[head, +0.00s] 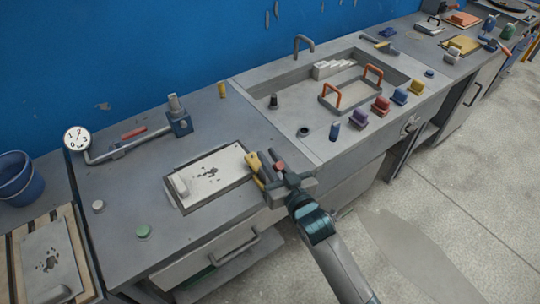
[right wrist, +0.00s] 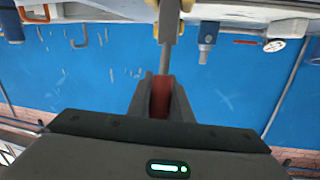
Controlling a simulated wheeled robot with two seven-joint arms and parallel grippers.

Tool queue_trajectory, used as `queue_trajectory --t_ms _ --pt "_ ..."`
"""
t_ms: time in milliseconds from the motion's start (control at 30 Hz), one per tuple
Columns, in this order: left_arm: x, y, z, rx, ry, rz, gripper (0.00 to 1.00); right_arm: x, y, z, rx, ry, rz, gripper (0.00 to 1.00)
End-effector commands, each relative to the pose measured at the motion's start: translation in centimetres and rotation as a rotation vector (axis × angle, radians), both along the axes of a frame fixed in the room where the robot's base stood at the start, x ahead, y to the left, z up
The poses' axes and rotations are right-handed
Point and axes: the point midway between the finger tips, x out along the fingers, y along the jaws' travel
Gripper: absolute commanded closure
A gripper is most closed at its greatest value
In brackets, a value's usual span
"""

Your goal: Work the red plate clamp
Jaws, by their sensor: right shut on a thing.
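The white plate (head: 212,172) with dark marks lies on the bench in a dark frame. The clamp stands at the plate's right edge, with yellow parts (head: 253,162) beside a red handle (head: 278,166). My right gripper (head: 281,174) is at this edge, shut on the red handle. In the right wrist view the red handle (right wrist: 162,97) sits between my two dark fingers (right wrist: 162,92), with a grey bar running up from it towards yellow parts. The gripper partly hides the clamp, so whether it presses the plate cannot be told. My left gripper is not in view.
A sink-like recess (head: 338,85) with red-handled tray and coloured blocks (head: 380,106) lies to the right. A gauge (head: 77,138) with a pipe and a green button (head: 143,231) are at left. A drawer handle (head: 235,247) sticks out in front. The bench behind the plate is mostly clear.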

Motion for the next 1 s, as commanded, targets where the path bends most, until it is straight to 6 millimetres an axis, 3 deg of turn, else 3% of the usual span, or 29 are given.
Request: queue_trajectory --t_ms 133,167,233,667,1000 --pt "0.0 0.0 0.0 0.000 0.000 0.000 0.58 0.1 0.0 0.2 0.001 -0.004 0.000 1.00" --pt "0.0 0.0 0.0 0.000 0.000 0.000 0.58 0.1 0.0 0.2 0.001 -0.005 0.000 0.79" --pt "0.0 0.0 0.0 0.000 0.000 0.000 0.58 0.1 0.0 0.2 0.001 -0.005 0.000 0.63" --pt "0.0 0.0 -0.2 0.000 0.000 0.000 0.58 -0.2 -0.2 0.1 0.000 -0.003 0.000 0.63" --pt "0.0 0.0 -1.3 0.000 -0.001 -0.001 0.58 -3.6 -1.8 0.0 0.000 -0.003 0.000 0.63"
